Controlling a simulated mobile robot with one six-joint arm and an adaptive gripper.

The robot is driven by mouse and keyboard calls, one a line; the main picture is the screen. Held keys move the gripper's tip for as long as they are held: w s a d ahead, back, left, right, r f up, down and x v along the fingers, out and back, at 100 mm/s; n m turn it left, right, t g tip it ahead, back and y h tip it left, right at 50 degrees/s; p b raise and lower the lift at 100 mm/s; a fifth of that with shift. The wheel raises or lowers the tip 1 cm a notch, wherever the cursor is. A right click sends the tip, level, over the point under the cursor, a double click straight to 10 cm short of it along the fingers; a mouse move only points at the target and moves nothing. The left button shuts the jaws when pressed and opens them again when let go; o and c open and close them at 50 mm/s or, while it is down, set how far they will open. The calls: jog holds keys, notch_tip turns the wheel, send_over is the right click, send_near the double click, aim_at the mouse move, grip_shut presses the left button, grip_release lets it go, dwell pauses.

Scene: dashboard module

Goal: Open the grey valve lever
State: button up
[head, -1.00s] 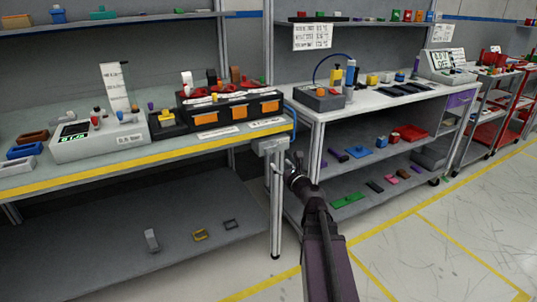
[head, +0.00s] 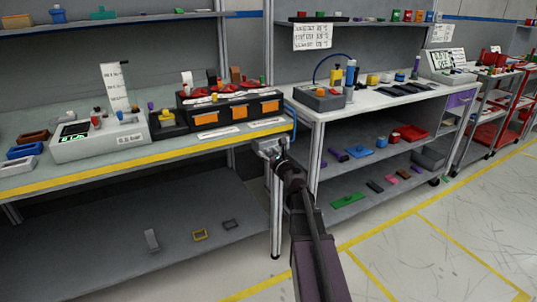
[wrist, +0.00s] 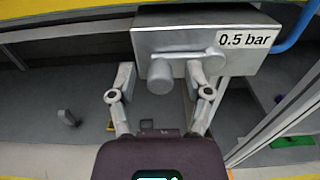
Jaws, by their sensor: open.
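The grey valve lever (wrist: 160,76) shows in the wrist view as a round stub with a flat bar running sideways to the right. It sits on the front of a grey metal box (wrist: 262,62) labelled "0.5 bar". In the head view the box (head: 264,145) hangs at the right front corner of the left bench, and the lever is too small to make out. My gripper (wrist: 163,78) is open, with one finger on each side of the stub.
A blue hose (wrist: 298,28) leaves the box at upper right. The bench's metal leg (head: 276,215) stands below the box. A lower shelf (head: 100,235) holds a few small parts. The floor to the right is clear, with yellow lines.

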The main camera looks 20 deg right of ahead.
grip_shut()
jog(key=shift+f+n, duration=0.15)
jog(key=shift+n, duration=0.15)
jog(key=d+f+n+b, duration=0.4)
jog(key=d+n+b, duration=0.1)
jog(key=n, duration=1.2)
jog(key=shift+f, duration=0.3)
jog(key=shift+w+d+n, duration=0.1)
jog(key=shift+d+n, duration=0.05)
jog(key=shift+n, duration=0.15)
